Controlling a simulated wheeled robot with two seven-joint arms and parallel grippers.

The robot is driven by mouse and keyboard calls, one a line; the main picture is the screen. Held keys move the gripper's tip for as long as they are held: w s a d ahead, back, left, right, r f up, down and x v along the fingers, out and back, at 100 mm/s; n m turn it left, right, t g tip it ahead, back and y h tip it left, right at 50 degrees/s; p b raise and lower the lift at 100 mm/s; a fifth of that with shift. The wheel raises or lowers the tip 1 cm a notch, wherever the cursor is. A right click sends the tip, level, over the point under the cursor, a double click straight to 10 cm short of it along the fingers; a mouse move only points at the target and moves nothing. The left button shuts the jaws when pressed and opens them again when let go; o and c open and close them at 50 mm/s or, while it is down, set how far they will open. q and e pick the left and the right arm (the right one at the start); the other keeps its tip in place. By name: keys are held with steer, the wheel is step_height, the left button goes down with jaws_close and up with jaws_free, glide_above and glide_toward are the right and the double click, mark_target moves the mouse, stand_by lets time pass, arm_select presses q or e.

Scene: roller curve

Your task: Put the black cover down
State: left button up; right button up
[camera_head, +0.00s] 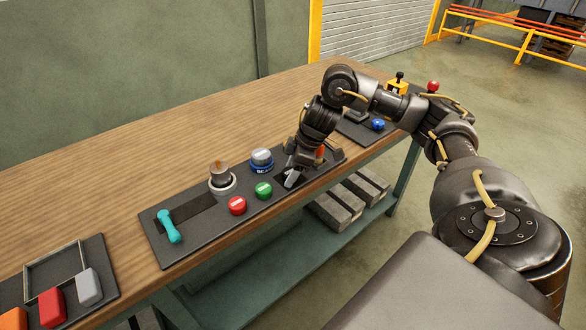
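My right gripper (292,176) reaches down to the right end of the dark control panel (205,242) on the wooden table. Its fingers are low at the panel's surface, over a dark area there. I cannot make out the black cover apart from the dark gripper and panel. The gripper hides part of that end, and whether its fingers are open or shut is unclear. A small orange-red part (320,153) shows just beside the gripper. My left gripper is not in view.
The panel also carries a teal lever (168,226), a grey knob (220,176), a red button (237,205), a green button (263,190) and a blue-based button (262,160). Another panel with colored blocks (50,307) lies at lower left. The table's back (150,145) is clear.

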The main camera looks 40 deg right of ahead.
steer(key=shift+r, duration=0.25)
steer(key=p+v, duration=0.4)
steer(key=v, duration=0.8)
steer(key=shift+r, duration=0.35)
